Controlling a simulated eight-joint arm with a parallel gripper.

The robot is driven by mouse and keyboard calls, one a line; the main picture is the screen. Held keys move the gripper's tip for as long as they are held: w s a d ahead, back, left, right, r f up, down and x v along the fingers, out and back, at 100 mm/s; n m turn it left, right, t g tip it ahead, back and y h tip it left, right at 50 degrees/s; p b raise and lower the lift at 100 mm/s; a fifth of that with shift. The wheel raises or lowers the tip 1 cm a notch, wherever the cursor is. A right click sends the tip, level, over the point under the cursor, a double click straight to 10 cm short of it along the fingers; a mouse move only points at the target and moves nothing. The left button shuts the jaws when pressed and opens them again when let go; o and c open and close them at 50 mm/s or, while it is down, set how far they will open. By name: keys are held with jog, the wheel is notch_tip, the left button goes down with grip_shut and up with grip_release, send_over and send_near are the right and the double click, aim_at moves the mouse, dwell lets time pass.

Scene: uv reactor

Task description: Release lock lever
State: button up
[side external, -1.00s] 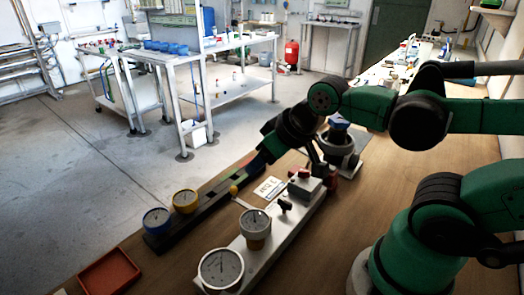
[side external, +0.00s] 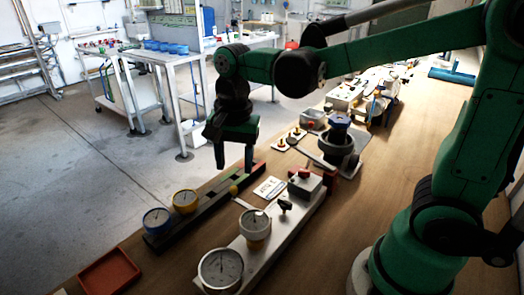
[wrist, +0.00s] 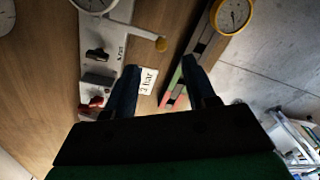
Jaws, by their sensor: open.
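I cannot tell for sure that this is the lock lever. A black knob (side external: 285,206) and a grey block with a red knob (side external: 304,182) also sit on the panel. My gripper (side external: 234,163) points down with its fingers apart and empty, above the rail near the ball. Both blue-black fingers show in the wrist view (wrist: 160,72).
The dark rail (side external: 210,205) carries a blue gauge (side external: 156,221) and a yellow gauge (side external: 186,201). A "2 bar" card (side external: 269,187) lies between rail and panel. A blue-topped valve (side external: 340,135) stands behind. A red tray (side external: 109,274) lies front left.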

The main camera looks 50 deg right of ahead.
aim_at(234, 187)
jog(key=shift+w+a+f+m+g, duration=0.15)
jog(key=shift+w+f+m+g, duration=0.15)
jog(key=shift+m, duration=0.3)
jog(key=shift+f, duration=2.7)
grip_shut()
